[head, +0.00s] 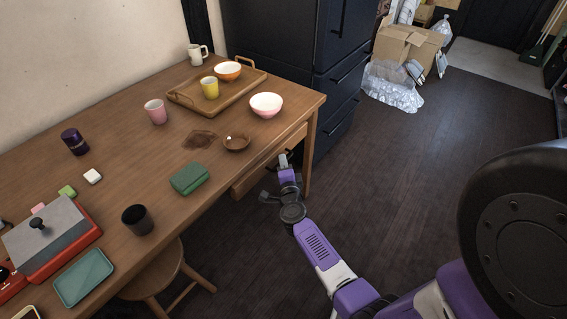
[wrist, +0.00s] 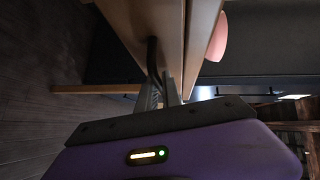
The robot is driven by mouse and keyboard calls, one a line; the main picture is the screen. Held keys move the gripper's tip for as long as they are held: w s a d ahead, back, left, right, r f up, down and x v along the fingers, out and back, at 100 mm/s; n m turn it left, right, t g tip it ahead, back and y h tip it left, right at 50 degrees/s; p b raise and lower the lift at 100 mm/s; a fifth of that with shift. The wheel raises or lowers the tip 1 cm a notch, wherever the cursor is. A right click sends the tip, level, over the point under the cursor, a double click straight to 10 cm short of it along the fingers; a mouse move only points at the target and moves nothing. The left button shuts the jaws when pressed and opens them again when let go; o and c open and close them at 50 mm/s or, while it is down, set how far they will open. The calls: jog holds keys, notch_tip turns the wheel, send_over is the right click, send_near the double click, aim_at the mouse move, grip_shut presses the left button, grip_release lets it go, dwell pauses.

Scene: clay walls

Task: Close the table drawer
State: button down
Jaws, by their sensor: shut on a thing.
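The wooden table (head: 120,170) stretches along the wall in the head view. Its drawer (head: 246,184) is under the front edge near the right end, and its front appears to stand out a little from the table edge. In the wrist view the drawer front (wrist: 148,22) is close, beside the tabletop edge (wrist: 203,35). A dark bar handle (wrist: 152,58) is on the drawer front. My gripper (head: 284,163) is at the drawer front. In the wrist view my gripper (wrist: 162,90) is shut on the handle; its fingertips partly hide it.
A dark cabinet (head: 335,90) stands just beyond the table's right end. A table leg (head: 309,160) is right of the drawer. A stool (head: 160,275) is under the table at the left.

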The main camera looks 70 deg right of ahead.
aim_at(274, 159)
dwell(0.4)
jog(key=shift+w+d, duration=0.2)
jog(key=shift+w, duration=0.85)
jog(key=shift+w+d, duration=0.2)
jog(key=shift+w, duration=0.8)
jog(key=c, duration=1.8)
grip_release()
jog(key=shift+w, duration=0.1)
jog(key=shift+r+p, duration=0.1)
jog(key=shift+p, duration=0.2)
jog(key=f+p+v, duration=0.1)
jog(key=v, duration=0.6)
jog(key=shift+s+a+r+p, duration=0.3)
jog(key=shift+s+p, duration=0.05)
